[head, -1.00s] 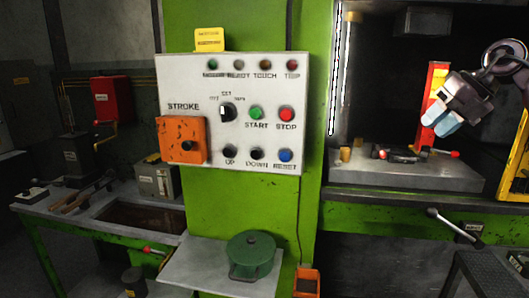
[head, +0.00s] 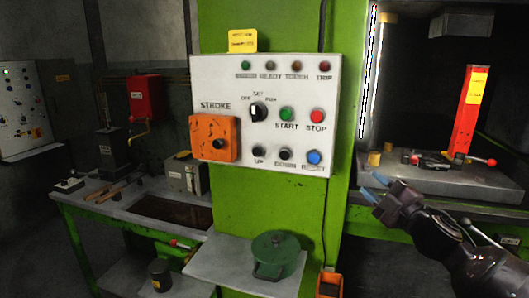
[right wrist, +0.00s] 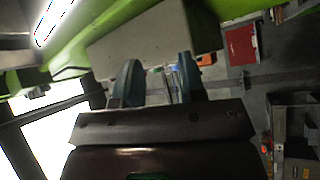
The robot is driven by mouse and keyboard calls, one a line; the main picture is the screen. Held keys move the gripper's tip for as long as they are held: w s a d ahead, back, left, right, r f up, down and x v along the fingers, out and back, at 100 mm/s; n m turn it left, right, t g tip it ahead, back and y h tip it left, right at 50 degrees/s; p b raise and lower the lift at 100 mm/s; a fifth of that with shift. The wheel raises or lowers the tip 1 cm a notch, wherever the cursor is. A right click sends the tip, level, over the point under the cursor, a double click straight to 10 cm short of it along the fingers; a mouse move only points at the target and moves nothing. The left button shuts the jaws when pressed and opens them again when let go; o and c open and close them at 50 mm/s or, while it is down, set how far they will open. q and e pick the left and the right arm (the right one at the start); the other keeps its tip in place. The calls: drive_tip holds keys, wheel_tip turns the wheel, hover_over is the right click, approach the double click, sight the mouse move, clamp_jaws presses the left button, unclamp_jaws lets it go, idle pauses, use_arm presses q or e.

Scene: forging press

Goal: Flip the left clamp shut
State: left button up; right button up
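The clamps show small on the press bed (head: 450,183) in the head view. The left clamp (head: 429,159) is a dark, low form with a red knob at its left end. Another dark handle with a red ball tip (head: 479,159) lies to its right, by the foot of the red post (head: 466,115). I cannot tell whether the left clamp is open or shut. My right gripper (head: 376,188) is in front of the bed's left front edge, apart from the clamps. Its two blue fingers are spread and empty; they also show spread in the right wrist view (right wrist: 158,82). My left gripper is out of view.
The white control panel (head: 292,95) with an orange stroke box (head: 214,138) is on the green column left of the press opening. A shelf with a green lidded pot (head: 277,254) juts out below it. A brass-coloured peg (head: 374,159) stands at the bed's left edge.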

drive_tip(key=s+d+f+m+g+h, duration=0.1)
drive_tip(key=s+f+m+h, duration=0.4)
drive_tip(key=f, duration=0.7)
drive_tip(key=s+f+m+g+h, duration=0.1)
drive_tip(key=s+f+m+h, duration=0.2)
drive_tip(key=s+f+m, duration=0.65)
drive_tip(key=s+d+f+m+g+h, duration=0.1)
drive_tip(key=s+f+m+g, duration=0.3)
drive_tip(key=s+f, duration=1.3)
drive_tip(key=shift+s+f+h, duration=0.4)
drive_tip(key=shift+s+h, duration=0.35)
drive_tip(key=shift+h, duration=0.05)
